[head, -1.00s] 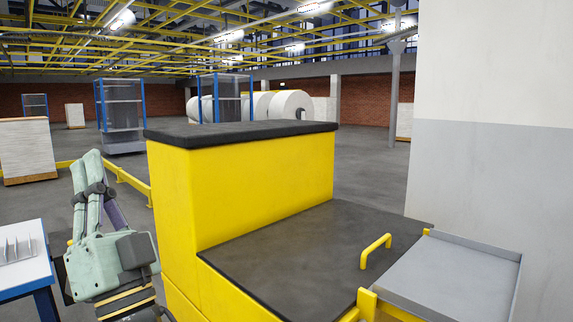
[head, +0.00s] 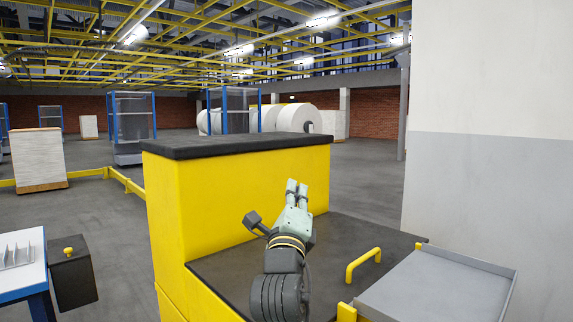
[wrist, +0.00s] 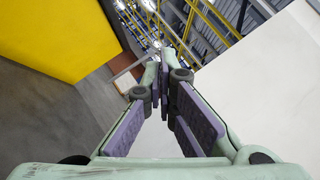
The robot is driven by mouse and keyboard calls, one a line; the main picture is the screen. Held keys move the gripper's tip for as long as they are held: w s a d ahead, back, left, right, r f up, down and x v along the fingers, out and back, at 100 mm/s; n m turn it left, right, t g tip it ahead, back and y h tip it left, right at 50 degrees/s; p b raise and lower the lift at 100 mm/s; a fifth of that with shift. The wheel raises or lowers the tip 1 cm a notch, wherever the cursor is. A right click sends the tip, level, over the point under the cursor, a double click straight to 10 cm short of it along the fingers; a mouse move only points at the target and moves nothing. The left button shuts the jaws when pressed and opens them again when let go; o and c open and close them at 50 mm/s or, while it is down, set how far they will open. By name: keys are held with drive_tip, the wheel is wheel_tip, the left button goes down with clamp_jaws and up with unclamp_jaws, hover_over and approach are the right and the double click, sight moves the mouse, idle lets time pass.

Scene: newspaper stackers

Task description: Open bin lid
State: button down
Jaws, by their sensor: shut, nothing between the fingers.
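The bin is a yellow box (head: 232,195) with a raised back part under a black top. Its lid (head: 225,268) is a dark flat panel in front of that part, lying down. A yellow bar handle (head: 363,263) stands on the lid near its right side. My gripper (head: 297,190) is shut and empty in the head view, with its fingers pointing up, left of the handle and apart from it. My arm hides part of the lid. In the wrist view my gripper (wrist: 165,68) has its fingertips together; yellow shows at upper left, and the handle is not seen.
A grey tray (head: 437,290) sits just right of the lid. A white and grey wall (head: 490,170) closes off the right side. A white table (head: 22,262) and a dark box with a yellow knob (head: 73,280) stand at the left.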

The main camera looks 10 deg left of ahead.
drive_tip(key=w+a+r+p, duration=0.2)
drive_tip(key=w+r, duration=0.2)
drive_tip(key=w, duration=0.1)
drive_tip(key=shift+a+p, duration=0.3)
drive_tip(key=shift+a, duration=0.1)
drive_tip(key=shift+f, duration=0.1)
idle(1.2)
